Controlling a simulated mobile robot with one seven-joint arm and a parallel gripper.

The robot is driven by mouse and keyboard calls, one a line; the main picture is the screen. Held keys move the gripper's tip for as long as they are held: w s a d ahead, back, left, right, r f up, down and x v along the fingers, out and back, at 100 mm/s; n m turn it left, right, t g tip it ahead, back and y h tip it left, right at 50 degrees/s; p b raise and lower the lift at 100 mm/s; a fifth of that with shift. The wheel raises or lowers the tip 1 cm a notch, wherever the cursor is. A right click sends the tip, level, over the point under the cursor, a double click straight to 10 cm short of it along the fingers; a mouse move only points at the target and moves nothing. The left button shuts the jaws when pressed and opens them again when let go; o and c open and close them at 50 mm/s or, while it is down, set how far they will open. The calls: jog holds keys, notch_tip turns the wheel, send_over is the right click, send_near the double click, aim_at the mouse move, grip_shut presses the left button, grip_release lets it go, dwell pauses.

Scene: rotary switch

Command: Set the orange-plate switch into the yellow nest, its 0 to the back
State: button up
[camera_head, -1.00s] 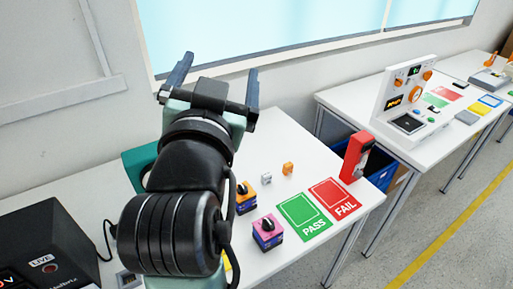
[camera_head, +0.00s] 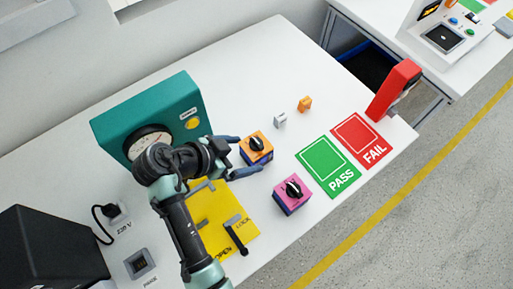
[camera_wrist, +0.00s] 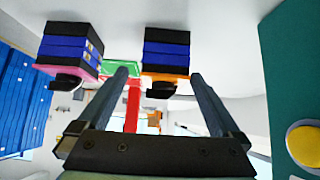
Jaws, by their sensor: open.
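The orange-plate switch (camera_head: 257,143) stands on the white table, a blue and black body with an orange top plate and black knob. My gripper (camera_head: 246,155) is open and empty, reaching from the left with its fingertips close to that switch. In the wrist view the orange-plate switch (camera_wrist: 167,48) shows ahead, between the lines of the open fingers (camera_wrist: 160,76). The yellow nest plate (camera_head: 208,205), marked OPEN and LOCK, lies partly under my arm with a black-tipped lever (camera_head: 235,235). The nest's seat and the switch's 0 mark cannot be made out.
A pink-plate switch (camera_head: 292,194) stands close by, in front. A teal tester with a dial (camera_head: 165,105) stands behind my arm. Small grey (camera_head: 280,120) and orange (camera_head: 304,104) parts lie behind. Green PASS (camera_head: 327,167) and red FAIL (camera_head: 361,140) mats lie right.

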jog(key=shift+w+x, duration=0.15)
jog(key=shift+x, duration=1.4)
jog(key=shift+w+x, duration=0.15)
jog(key=shift+x, duration=1.45)
jog(key=shift+a+r, duration=0.1)
jog(key=shift+a, duration=0.05)
jog(key=shift+c, duration=0.3)
